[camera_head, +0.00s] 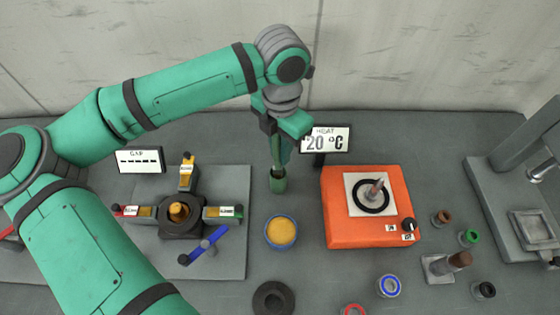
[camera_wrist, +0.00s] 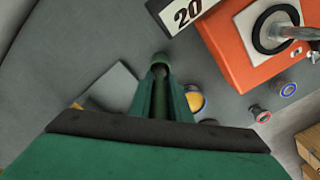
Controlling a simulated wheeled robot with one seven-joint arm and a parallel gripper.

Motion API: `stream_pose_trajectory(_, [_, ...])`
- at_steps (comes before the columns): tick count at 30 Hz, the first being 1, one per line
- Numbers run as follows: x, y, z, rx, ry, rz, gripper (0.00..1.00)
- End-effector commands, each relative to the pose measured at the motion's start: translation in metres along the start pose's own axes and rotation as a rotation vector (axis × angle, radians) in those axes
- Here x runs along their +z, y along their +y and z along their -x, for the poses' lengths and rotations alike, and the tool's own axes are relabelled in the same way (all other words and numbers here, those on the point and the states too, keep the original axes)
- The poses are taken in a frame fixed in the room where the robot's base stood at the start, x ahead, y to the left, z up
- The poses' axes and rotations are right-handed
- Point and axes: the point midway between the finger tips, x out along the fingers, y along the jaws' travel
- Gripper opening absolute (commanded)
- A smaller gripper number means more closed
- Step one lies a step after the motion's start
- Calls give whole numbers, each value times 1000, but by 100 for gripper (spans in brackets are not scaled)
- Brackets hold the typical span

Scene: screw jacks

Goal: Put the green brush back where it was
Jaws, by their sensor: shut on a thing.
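My gripper (camera_head: 278,158) points down behind the middle of the table, left of the orange heater. It is shut on the green brush (camera_wrist: 160,97), whose dark green stem runs between the fingers in the wrist view. Right below the fingertips is a short green cylinder, like a small cup (camera_head: 279,184); it also shows in the wrist view (camera_wrist: 161,57). The brush's lower end meets this cylinder. I cannot tell how deep the brush sits in it. The fingers hide much of the brush.
A blue-rimmed dish of yellow stuff (camera_head: 281,232) stands just in front. The orange heater (camera_head: 342,225) is to the right, with a "20 °C" sign (camera_head: 325,139) behind. A four-armed jack fixture (camera_head: 180,228) is left. Small rings and pots stand front right.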

Motion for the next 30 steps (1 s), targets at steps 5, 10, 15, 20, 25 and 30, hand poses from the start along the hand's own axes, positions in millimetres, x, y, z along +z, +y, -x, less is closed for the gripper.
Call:
stream_pose_trajectory(5, [0,0,-12,0,0,-1,0])
stream_pose_trajectory(10, [0,0,-31,-2,0,0,0])
stream_pose_trajectory(15, [0,0,-47,1,0,1,0])
stream_pose_trajectory(20, [0,1,-47,2,0,1,0])
stream_pose_trajectory(25, [0,1,-49,1,0,1,22])
stream_pose_trajectory(30, [0,0,-48,1,0,1,36])
